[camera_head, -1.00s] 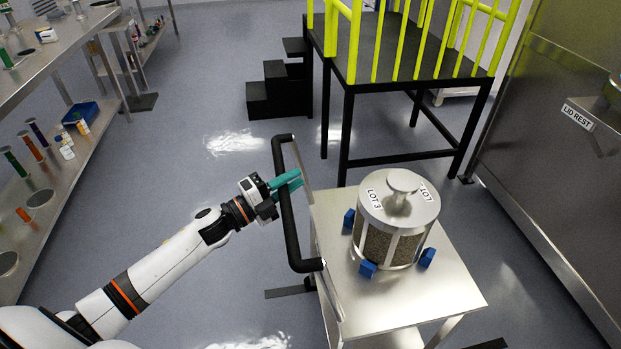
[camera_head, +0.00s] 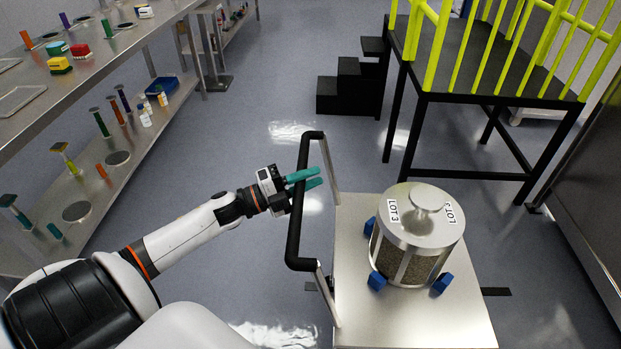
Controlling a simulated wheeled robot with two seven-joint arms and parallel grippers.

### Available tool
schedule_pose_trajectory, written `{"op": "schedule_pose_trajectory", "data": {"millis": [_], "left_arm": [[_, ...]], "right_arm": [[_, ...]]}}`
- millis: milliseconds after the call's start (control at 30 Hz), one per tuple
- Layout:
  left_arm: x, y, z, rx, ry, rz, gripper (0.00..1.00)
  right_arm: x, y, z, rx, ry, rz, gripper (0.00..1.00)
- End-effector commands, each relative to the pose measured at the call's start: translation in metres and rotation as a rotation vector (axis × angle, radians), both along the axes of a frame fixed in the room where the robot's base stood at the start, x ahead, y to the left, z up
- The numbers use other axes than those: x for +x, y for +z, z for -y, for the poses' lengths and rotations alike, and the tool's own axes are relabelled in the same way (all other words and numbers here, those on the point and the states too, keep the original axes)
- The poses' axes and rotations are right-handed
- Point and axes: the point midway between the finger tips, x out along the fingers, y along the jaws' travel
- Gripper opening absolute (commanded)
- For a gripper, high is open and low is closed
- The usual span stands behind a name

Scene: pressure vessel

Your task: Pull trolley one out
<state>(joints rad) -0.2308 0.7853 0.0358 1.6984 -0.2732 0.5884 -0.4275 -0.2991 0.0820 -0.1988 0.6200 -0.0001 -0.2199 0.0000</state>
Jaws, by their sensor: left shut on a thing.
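The trolley (camera_head: 360,312) is a steel cart with a flat top and a black push handle (camera_head: 294,233) on its left side. On its top stands a round metal basket marked LOT 3 (camera_head: 408,240), with a knob on its lid and blue blocks around its base. No trolley number is readable. My left gripper (camera_head: 304,181) has teal fingers at the upright part of the handle and is shut on it. My right gripper is not in view.
Steel shelving (camera_head: 125,150) with tubes and bottles runs along the left. A black platform (camera_head: 490,80) with yellow rails and black steps (camera_head: 350,88) stands behind the trolley. A steel cabinet (camera_head: 590,190) is at the right. Open floor lies between shelving and trolley.

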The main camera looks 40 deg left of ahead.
Motion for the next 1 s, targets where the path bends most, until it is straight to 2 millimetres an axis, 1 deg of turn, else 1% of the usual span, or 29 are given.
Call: {"op": "schedule_pose_trajectory", "data": {"millis": [67,100,167,200,500,633,767,1000], "left_arm": [[0.001,0.002,-0.001,-0.001,0.002,0.002,0.00],[0.001,0.002,-0.001,-0.001,0.002,0.002,0.27],[0.001,0.002,-0.001,-0.001,0.002,0.002,0.36],[0.001,0.001,-0.001,0.000,0.001,0.002,0.43],[0.000,0.000,-0.001,-0.001,0.000,0.001,0.43],[-0.008,-0.003,-0.006,0.000,0.002,-0.002,0.43],[-0.027,-0.008,-0.017,0.000,0.001,-0.004,0.43],[-0.069,-0.017,-0.045,0.000,0.003,-0.003,0.43]], "right_arm": [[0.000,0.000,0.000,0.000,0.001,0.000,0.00],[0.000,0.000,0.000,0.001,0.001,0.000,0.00],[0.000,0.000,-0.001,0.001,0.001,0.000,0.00],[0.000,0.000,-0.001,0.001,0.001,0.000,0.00],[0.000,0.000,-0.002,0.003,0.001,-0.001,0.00],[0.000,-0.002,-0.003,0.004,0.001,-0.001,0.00],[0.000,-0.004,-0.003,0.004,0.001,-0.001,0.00],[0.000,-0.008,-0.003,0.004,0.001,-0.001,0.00]]}}
